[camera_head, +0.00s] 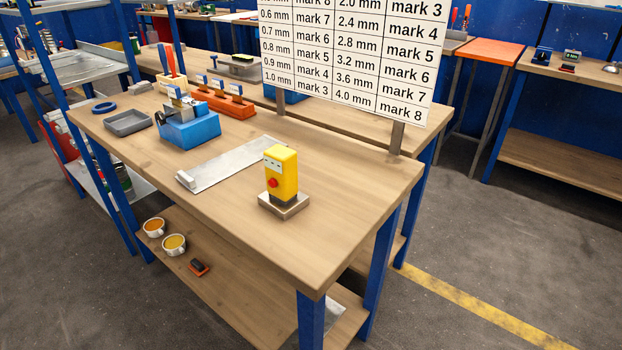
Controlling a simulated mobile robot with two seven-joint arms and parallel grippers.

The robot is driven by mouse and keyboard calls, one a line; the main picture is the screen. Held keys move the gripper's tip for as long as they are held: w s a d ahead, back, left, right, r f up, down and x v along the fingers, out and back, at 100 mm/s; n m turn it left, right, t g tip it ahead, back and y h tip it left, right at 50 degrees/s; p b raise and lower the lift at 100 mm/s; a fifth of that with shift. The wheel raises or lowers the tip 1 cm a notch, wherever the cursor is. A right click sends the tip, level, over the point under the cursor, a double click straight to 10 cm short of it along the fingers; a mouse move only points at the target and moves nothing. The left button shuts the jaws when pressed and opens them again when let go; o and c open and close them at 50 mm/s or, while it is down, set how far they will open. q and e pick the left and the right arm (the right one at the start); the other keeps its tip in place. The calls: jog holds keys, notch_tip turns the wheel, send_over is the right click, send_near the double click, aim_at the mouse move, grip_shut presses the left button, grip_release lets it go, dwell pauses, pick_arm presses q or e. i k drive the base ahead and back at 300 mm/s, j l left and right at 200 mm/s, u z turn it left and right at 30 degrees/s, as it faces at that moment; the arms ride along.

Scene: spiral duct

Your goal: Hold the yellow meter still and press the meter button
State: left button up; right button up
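The yellow meter (287,172) stands upright near the right end of the wooden workbench (240,220). It rests on a small wood-and-metal base plate (284,206). Its red button (273,183) is on the side facing me, and a small pale display (273,163) is above it. The display is too small to read. Neither of my grippers is in view, and nothing touches the meter.
A flat metal strip (230,165) lies left of the meter. Further left are a blue fixture (188,130), a grey tray (128,122) and an orange rack (225,103). A chart board (350,50) stands behind. The bench's front right is clear.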

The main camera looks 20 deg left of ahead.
aim_at(272, 181)
jog(key=j+z, duration=0.55)
jog(key=j, duration=0.2)
jog(key=j+z, duration=0.15)
jog(key=j, duration=0.6)
jog(key=k, duration=0.05)
